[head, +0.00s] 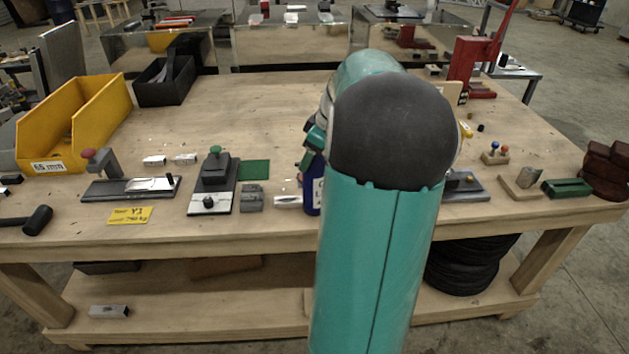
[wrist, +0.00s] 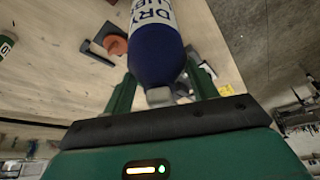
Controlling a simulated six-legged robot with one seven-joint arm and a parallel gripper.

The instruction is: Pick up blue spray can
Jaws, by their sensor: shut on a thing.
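The blue spray can (wrist: 157,55) has a white label band with dark lettering that reads in part "DRY". In the wrist view it sits between the two green fingers of my gripper (wrist: 163,90), which is shut on it. In the head view a narrow strip of the blue can (head: 313,190) shows just left of my arm, near the table's front edge. My arm hides the rest of the can and most of the gripper there. I cannot tell whether the can touches the table.
The wooden workbench (head: 270,110) holds a yellow bin (head: 75,125) and a black tray (head: 165,80) at the left. A grey clamp fixture (head: 213,182) and small metal blocks stand left of the can. A red press (head: 475,65) stands at the back right. Bare wood lies behind the can.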

